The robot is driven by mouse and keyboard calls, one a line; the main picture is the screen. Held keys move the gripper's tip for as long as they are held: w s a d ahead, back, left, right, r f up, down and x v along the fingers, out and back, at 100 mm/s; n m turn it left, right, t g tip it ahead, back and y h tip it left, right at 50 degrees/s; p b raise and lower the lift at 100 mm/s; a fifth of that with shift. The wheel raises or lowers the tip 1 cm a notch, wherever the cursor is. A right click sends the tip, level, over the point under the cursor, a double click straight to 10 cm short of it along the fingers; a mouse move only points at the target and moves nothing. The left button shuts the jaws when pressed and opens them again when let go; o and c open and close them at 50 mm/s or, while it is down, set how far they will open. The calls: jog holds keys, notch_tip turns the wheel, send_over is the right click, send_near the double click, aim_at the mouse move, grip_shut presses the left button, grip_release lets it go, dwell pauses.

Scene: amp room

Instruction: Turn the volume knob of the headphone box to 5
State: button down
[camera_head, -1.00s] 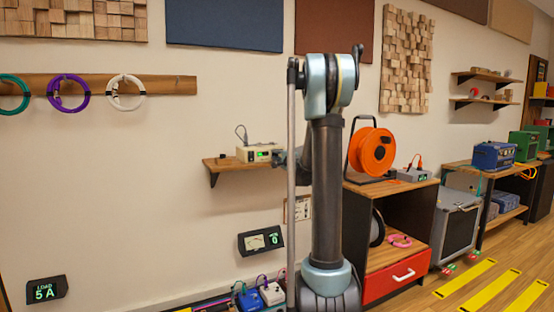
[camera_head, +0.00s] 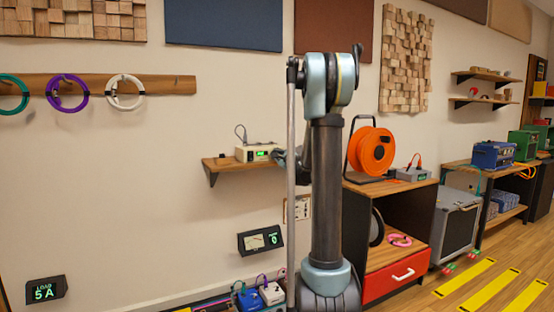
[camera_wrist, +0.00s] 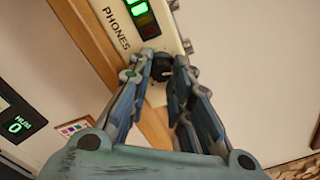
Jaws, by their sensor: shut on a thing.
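The headphone box, cream-coloured and marked PHONES, stands on a small wooden wall shelf in the head view (camera_head: 247,154). In the wrist view its front face (camera_wrist: 118,15) shows lit green and dim coloured lights. Its dark round volume knob (camera_wrist: 162,67) sits low on that face. My gripper (camera_wrist: 163,62) has its two fingers on either side of the knob, shut on it. The knob's pointer and any scale numbers are too small or hidden to read. In the head view my gripper (camera_head: 280,157) is at the box's right end, mostly hidden by my arm.
The wooden shelf (camera_head: 228,168) carries the box. Below hang a meter panel (camera_head: 260,240) reading 0 and a LOAD display (camera_head: 46,290) reading 5 A. An orange cable reel (camera_head: 372,151) stands on a cabinet to the right.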

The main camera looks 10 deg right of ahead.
jog(key=shift+a, duration=0.1)
jog(key=c, duration=1.5)
grip_release()
jog(key=shift+f, duration=0.1)
jog(key=shift+o, duration=0.2)
jog(key=v, duration=0.8)
